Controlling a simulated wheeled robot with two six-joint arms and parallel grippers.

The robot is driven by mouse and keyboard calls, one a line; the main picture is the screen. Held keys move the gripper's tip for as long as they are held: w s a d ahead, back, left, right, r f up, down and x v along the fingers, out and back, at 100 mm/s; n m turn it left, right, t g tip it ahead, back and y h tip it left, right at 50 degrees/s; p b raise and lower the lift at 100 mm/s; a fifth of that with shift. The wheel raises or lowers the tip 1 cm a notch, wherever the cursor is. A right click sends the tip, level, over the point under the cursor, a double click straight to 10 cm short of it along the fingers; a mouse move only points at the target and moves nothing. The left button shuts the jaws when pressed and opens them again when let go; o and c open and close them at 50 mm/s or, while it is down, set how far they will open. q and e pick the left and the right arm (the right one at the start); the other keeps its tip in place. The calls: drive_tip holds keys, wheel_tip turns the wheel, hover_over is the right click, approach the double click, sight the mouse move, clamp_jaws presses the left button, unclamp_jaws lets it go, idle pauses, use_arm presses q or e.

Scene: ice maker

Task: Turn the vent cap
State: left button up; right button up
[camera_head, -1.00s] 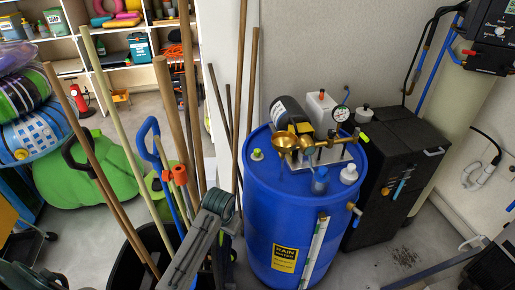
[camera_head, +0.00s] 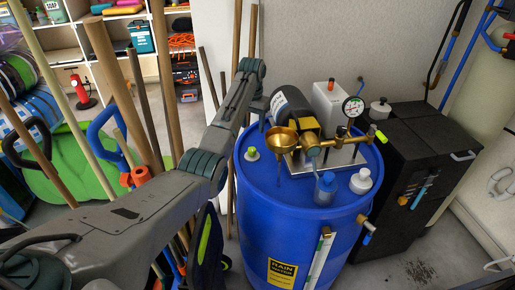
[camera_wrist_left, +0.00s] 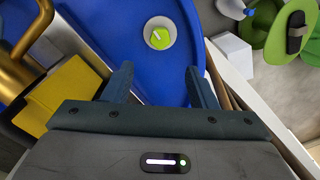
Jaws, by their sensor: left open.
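A small white cap with a yellow-green top (camera_head: 252,153) sits at the left of the blue barrel's lid, the likely vent cap. In the left wrist view the cap (camera_wrist_left: 160,34) shows beyond my fingertips, roughly centred between them and apart from them. My left gripper (camera_wrist_left: 160,80) is open with nothing between its fingers. In the head view my left arm reaches up from the lower left to the barrel's far left side, and its fingers are not clear there. My right gripper is not in view.
The blue barrel (camera_head: 262,226) carries a brass funnel (camera_head: 282,140), a gauge (camera_head: 353,106), a blue-capped bottle (camera_head: 325,188) and a white cap (camera_head: 361,181). A yellow block (camera_wrist_left: 68,92) is close left of my fingers. A black cabinet (camera_head: 429,150) stands right; long poles stand left.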

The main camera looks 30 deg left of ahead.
sight(252, 149)
use_arm(q)
drive_tip(key=shift+s+f+p, duration=0.8)
drive_tip(key=shift+s+f, duration=0.25)
drive_tip(key=f, duration=0.4)
drive_tip(key=w+f+p, duration=0.1)
drive_tip(key=f, duration=0.1)
drive_tip(key=shift+w+f, duration=0.1)
drive_tip(key=shift+f, duration=0.15)
drive_tip(key=shift+s+f, duration=0.25)
drive_tip(key=shift+f, duration=0.05)
drive_tip(key=shift+w+f, duration=0.1)
drive_tip(key=shift+f, duration=0.05)
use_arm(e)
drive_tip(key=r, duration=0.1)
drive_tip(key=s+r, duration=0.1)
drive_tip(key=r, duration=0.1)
use_arm(q)
drive_tip(key=c, duration=1)
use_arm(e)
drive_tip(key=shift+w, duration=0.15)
